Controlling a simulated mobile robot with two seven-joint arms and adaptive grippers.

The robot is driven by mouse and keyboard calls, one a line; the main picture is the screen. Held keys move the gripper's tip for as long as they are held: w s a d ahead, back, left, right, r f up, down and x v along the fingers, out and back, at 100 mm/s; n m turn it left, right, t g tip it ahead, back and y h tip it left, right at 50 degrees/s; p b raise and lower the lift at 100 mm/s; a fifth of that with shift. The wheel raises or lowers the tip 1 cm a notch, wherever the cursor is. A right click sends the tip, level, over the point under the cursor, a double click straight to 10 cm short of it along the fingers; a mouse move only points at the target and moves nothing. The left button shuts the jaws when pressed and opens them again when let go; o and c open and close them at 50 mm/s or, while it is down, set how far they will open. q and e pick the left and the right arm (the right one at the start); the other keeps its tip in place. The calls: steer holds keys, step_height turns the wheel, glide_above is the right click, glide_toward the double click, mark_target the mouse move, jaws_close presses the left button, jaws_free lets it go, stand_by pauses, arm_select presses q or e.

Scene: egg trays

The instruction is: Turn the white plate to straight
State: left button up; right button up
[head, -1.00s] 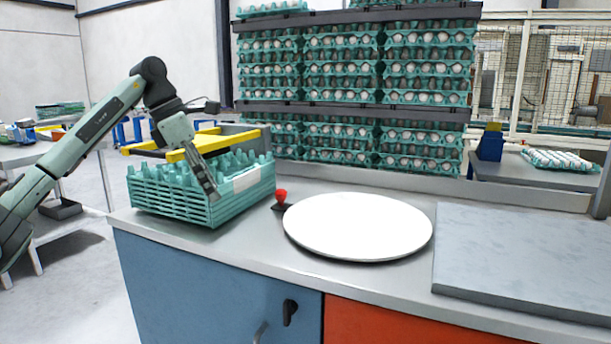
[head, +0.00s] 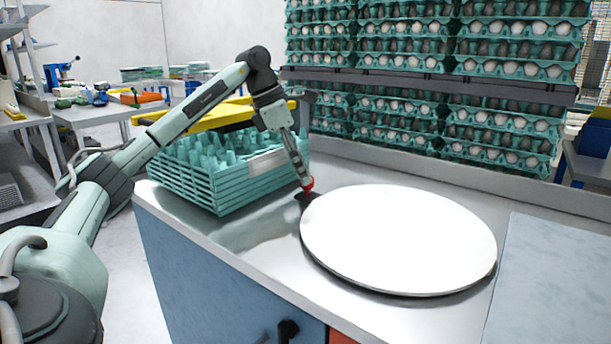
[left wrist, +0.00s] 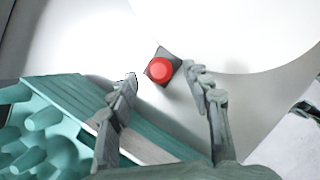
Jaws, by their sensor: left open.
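The white plate (head: 398,238) is a large round disc lying on the metal counter in the middle of the head view. Its edge also shows at the top right of the left wrist view (left wrist: 268,32). A red button (head: 308,184) on a dark base sits beside the plate's left edge. My left gripper (head: 304,182) is right at the button in the head view and partly hides it. In the left wrist view the fingers are spread apart, with the red button (left wrist: 160,69) beyond the gap between their tips. The gripper holds nothing. My right gripper is not in view.
A stack of teal egg trays (head: 225,180) stands on the counter left of the button, close to my left gripper. A grey slab (head: 560,285) lies at the right. Stacked trays of eggs (head: 410,105) rise behind the counter. The counter's front strip is clear.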

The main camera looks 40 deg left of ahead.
arm_select(q)
steer(key=shift+x, duration=0.95)
steer(key=shift+c, duration=0.6)
jaws_close()
